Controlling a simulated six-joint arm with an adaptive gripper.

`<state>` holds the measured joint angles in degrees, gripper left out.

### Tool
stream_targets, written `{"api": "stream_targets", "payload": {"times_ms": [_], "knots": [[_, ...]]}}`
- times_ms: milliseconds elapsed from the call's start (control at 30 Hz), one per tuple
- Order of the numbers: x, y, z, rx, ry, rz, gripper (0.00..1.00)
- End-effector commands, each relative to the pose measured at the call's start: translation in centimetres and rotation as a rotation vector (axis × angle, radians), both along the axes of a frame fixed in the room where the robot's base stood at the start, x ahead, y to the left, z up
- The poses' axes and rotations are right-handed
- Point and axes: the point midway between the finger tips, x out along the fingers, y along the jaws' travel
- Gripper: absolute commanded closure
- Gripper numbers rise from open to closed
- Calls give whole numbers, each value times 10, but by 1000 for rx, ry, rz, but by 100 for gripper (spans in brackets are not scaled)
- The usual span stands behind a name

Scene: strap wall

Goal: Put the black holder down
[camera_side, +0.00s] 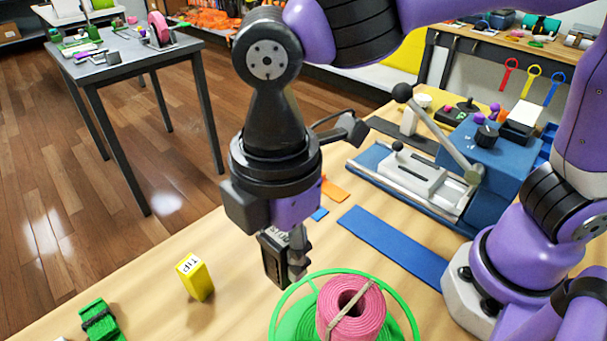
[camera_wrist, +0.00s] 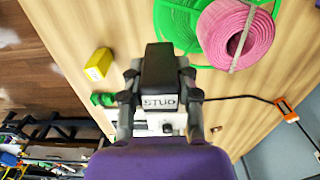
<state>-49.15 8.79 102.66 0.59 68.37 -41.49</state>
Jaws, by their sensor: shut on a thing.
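The black holder (camera_side: 273,258) is a small dark block with a pale label. In the wrist view the holder (camera_wrist: 159,70) sits between my fingers, its label reading "STUD". My gripper (camera_side: 297,255) is shut on it and points down over the wooden table (camera_side: 235,305). It also shows in the wrist view (camera_wrist: 160,88). The holder appears slightly above the table, but I cannot tell the exact gap. Part of it is hidden behind a finger in the side view.
A green reel (camera_side: 290,305) with a pink strap roll (camera_side: 352,310) stands just right of the holder. A blue strip (camera_side: 393,246) and blue machine (camera_side: 490,160) are behind.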

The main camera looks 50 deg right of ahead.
Motion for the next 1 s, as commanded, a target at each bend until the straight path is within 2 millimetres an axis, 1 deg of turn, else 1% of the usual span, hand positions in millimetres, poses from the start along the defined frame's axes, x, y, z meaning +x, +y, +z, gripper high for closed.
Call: {"api": "stream_targets", "payload": {"times_ms": [67, 167, 400, 533, 600, 700, 900, 1000], "knots": [[4, -3, -8, -1, 1, -3, 100], [18, -11, -20, -2, 2, -9, 100], [72, -42, -56, -1, 2, -9, 100], [92, -53, -70, 0, 1, -6, 100], [98, -56, -74, 0, 0, -4, 100], [102, -58, -79, 1, 0, -2, 100], [102, -58, -110, -1, 2, -1, 100], [102, -58, -117, 1, 0, -2, 100]]}}
